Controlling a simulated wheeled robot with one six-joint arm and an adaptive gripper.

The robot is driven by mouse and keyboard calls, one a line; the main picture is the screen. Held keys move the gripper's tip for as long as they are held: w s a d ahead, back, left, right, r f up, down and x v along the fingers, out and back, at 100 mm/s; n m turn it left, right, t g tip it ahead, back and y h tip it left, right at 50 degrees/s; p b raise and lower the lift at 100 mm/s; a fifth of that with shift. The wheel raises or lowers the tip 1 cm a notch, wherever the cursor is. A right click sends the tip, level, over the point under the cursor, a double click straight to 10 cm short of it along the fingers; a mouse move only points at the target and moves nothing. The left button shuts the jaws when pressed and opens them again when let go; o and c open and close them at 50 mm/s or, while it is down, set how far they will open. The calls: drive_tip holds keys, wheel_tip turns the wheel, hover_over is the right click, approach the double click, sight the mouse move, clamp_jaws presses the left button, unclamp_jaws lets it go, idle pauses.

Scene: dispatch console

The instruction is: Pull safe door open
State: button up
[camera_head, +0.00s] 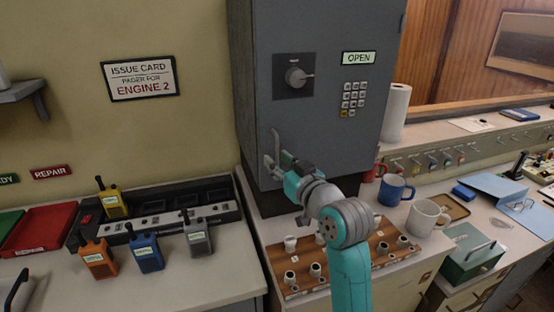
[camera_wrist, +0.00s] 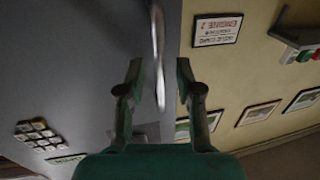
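The grey safe door (camera_head: 325,120) stands at the middle of the head view and looks flush with its body. Its lit sign (camera_head: 358,58) reads OPEN, above a keypad (camera_head: 354,98) and beside a round dial (camera_head: 296,77). A slim vertical handle (camera_head: 275,142) is at the door's lower left. My gripper (camera_head: 277,160) is at the handle's lower part. In the wrist view the handle (camera_wrist: 157,35) runs between the two fingers of my gripper (camera_wrist: 159,72), with gaps showing beside it. The fingers are open around it; contact is not visible.
A wooden board (camera_head: 285,262) with small cups lies below the door, with a blue mug (camera_head: 394,190) and a white mug (camera_head: 427,217) at its right. Radios and a charger (camera_head: 170,224) fill the left counter. A paper roll (camera_head: 396,112) stands right of the safe.

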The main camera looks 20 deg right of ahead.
drive_tip(key=shift+w+a, duration=0.15)
drive_tip(key=shift+w, duration=0.5)
clamp_jaws()
drive_tip(key=shift+s, duration=0.15)
